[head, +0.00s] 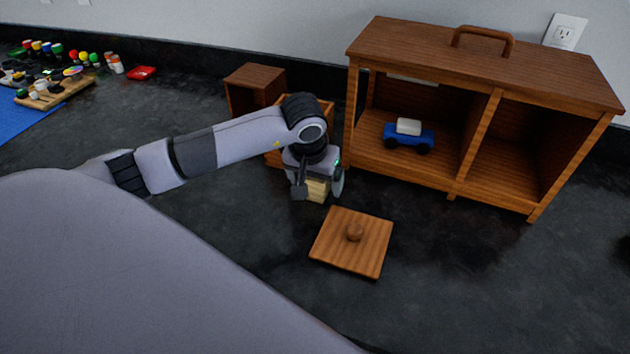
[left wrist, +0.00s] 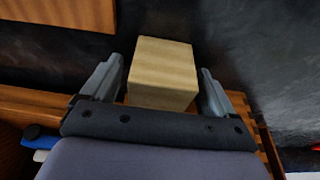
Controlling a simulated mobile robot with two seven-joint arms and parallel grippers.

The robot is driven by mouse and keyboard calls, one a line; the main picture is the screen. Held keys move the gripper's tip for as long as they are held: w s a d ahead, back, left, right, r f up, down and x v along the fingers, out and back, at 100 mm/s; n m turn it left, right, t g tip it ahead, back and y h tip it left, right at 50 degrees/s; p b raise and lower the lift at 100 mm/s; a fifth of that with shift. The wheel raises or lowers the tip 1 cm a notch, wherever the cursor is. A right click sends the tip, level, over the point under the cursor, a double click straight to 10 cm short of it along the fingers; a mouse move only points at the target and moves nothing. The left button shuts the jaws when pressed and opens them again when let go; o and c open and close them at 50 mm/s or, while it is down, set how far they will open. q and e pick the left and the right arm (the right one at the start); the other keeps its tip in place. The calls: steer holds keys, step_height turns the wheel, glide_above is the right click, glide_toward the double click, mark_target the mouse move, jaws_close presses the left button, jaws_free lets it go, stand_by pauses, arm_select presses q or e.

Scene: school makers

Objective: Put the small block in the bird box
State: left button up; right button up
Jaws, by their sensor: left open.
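The small block (head: 317,190) is pale wood and appears to stand on the dark counter, between the lid and the boxes. My left gripper (head: 318,193) is lowered around it. In the left wrist view the block (left wrist: 163,72) sits between the two open fingers (left wrist: 160,88), with a gap on each side. A small brown box (head: 256,76) with an open front stands behind my left arm. An orange-brown wooden box (head: 327,107) beside it is mostly hidden by the arm. I cannot tell for sure which is the bird box. My right gripper is out of view.
A square wooden lid (head: 340,256) with a knob lies in front of the gripper. A large wooden cabinet (head: 480,62) with a blue toy car (head: 408,137) inside stands at the right. Small colourful parts (head: 50,92) lie far left. The front right counter is clear.

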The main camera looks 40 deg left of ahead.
arm_select(q)
steer(key=shift+f, duration=0.1)
steer(key=shift+c, duration=0.3)
steer(key=c, duration=1)
steer(key=shift+w, duration=0.1)
steer(key=shift+c, duration=0.6)
